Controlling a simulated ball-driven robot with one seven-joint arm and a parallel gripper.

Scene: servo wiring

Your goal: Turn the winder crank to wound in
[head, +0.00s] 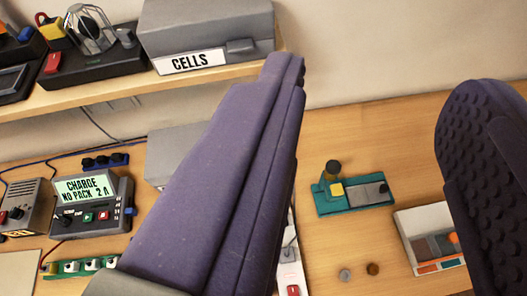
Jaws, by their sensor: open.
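My gripper (383,80) is open, with two purple fingers spread wide and nothing between them. The left finger crosses the middle of the view; the right finger shows its bumpy pad at the right edge. I cannot pick out a winder crank for certain. A teal device (322,206) with a dark upright knob, a yellow block and a grey plate sits on the wooden bench, seen between the fingers and apart from them. The left finger hides part of the bench and a white panel with a red switch (293,290).
A shelf (120,92) at upper left holds a grey CELLS box (205,28) and black devices (92,62). A charger (92,203) reading "CHARGE NO PACK" stands on the bench below. A white parts tray (404,222) lies right.

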